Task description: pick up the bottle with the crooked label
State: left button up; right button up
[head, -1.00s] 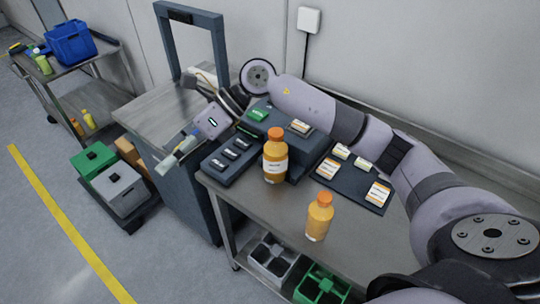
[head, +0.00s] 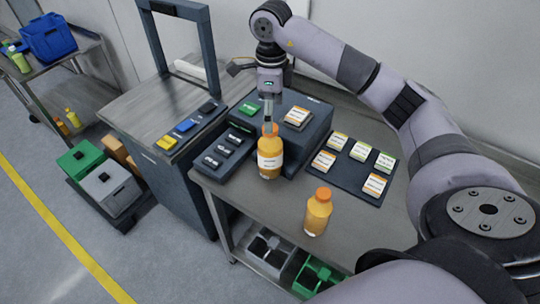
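An orange bottle with a white label (head: 269,160) stands upright on the metal table, in front of the dark machine block. A second orange bottle (head: 318,213) stands upright nearer the front edge, with no clear label facing me. At this size I cannot tell which label is crooked. My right gripper (head: 268,119) points down directly over the first bottle's cap. Its fingers are seen edge-on at the cap, so I cannot tell whether they touch it or are open or shut. My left gripper is out of view.
A dark mat (head: 349,174) with several label cards lies right of the machine block (head: 302,131). A grey bin (head: 268,254) and a green bin (head: 317,277) sit on the shelf below. A dark frame (head: 208,50) stands at the back left.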

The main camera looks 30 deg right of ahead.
aim_at(271, 138)
notch_tip(271, 138, down, 4)
jog(key=shift+f+p, duration=0.25)
jog(key=shift+p, duration=0.3)
notch_tip(271, 138, down, 5)
jog(key=p, duration=0.2)
jog(key=shift+s+r+p, duration=0.1)
jog(key=shift+p, duration=0.3)
jog(key=shift+f, duration=0.25)
jog(key=shift+c, duration=0.4)
jog(key=c, duration=1.9)
jog(key=shift+r, duration=0.1)
grip_shut()
jog(key=shift+r, duration=0.1)
